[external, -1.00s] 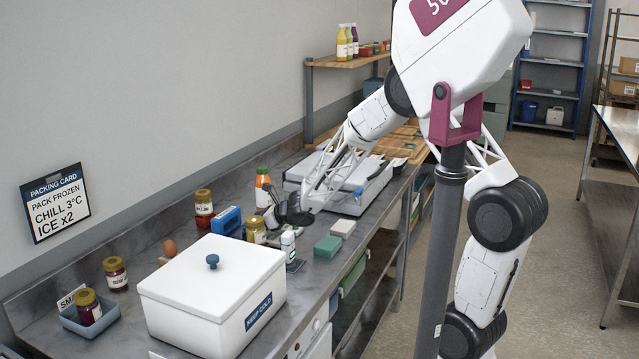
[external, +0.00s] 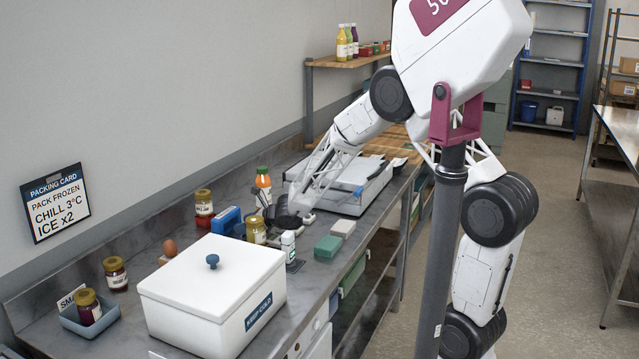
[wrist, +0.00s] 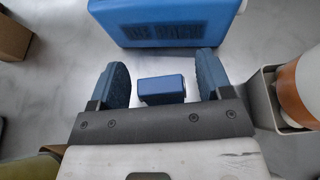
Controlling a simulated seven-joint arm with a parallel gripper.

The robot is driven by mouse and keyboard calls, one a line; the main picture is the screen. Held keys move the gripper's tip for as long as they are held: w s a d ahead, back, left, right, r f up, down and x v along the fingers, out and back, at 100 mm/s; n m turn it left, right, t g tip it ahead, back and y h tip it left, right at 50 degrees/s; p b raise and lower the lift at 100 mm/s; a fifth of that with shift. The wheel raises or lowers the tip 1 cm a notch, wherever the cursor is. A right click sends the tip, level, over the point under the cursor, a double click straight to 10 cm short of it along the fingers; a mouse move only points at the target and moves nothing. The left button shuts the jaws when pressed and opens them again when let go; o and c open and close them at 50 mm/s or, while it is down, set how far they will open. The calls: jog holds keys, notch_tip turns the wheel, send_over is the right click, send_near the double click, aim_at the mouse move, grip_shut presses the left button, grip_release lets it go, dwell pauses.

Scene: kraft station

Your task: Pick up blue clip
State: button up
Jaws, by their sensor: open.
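A small blue block that looks like the blue clip (wrist: 161,89) lies on the grey worktop in the wrist view. It sits between the two fingers of my gripper (wrist: 163,74), with a gap on each side. My gripper is open and holds nothing. In the external view my gripper (external: 274,213) is low over the worktop, behind the amber jar. The small block cannot be made out there, hidden by the gripper and nearby things.
A larger blue box (wrist: 175,22) stands just beyond the fingertips; it also shows in the external view (external: 223,221). An amber jar (external: 256,230), a white bottle (external: 288,246) and an orange bottle (external: 263,184) stand close by. A white lidded box (external: 210,290) is nearer the camera.

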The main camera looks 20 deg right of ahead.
jog(key=shift+w+a+f, duration=0.25)
jog(key=shift+w+a, duration=0.05)
jog(key=shift+a, duration=0.2)
jog(key=c, duration=1)
jog(key=shift+r, duration=0.1)
jog(key=shift+r, duration=4.9)
jog(key=shift+a+r, duration=0.1)
